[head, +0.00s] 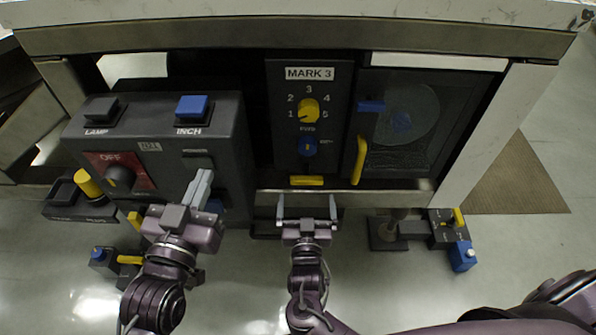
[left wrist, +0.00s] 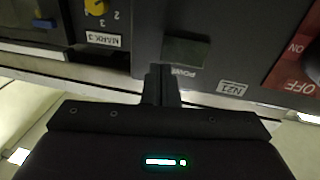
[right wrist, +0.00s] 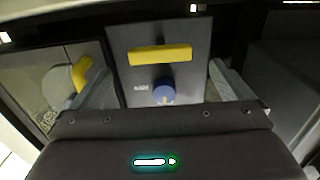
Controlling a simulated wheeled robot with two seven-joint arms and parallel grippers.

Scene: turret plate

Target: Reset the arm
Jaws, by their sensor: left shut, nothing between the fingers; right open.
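My left gripper (head: 201,186) is shut and empty, in front of the grey control box at the left. In the left wrist view its closed fingers (left wrist: 161,84) are beside the dark POWER panel (left wrist: 186,52). My right gripper (head: 307,208) is open and empty, below the MARK 3 panel (head: 285,140). In the right wrist view its spread fingers (right wrist: 165,90) stand either side of that panel's yellow bar handle (right wrist: 160,55) and blue knob (right wrist: 163,95). Whether they touch the panel cannot be told.
The control box carries a LAMP button (head: 101,108), a blue INCH button (head: 193,106) and a red OFF switch plate (head: 135,165). A windowed door (head: 440,130) with a yellow handle (head: 359,160) is at the right. Small pedestal units (head: 447,235) stand low at the right.

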